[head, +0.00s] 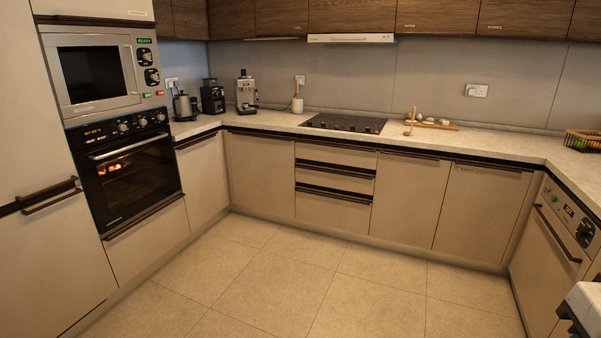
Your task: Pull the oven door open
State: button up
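The oven (122,165) is built into the tall cabinet on the left in the head view, below the microwave. Its black glass door (135,192) is shut, and an orange glow shows through the window. A long metal handle (130,147) runs across the top of the door. Above it is a black control panel (108,127) with knobs and a lit display. My gripper is not in view, so its distance from the handle and its state cannot be seen.
The tiled floor (270,285) in front of the oven is clear. A microwave (95,75) sits above the oven, and a drawer (145,235) is below. A tall cabinet handle (48,196) sticks out at left. A pale-topped object (588,300) stands at the lower right edge.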

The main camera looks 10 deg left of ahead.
aim_at(85, 160)
jog(key=u, duration=0.25)
jog(key=i, duration=0.9)
jog(key=u, duration=0.8)
jog(key=i, duration=0.9)
jog(key=u, duration=0.35)
jog(key=i, duration=2.15)
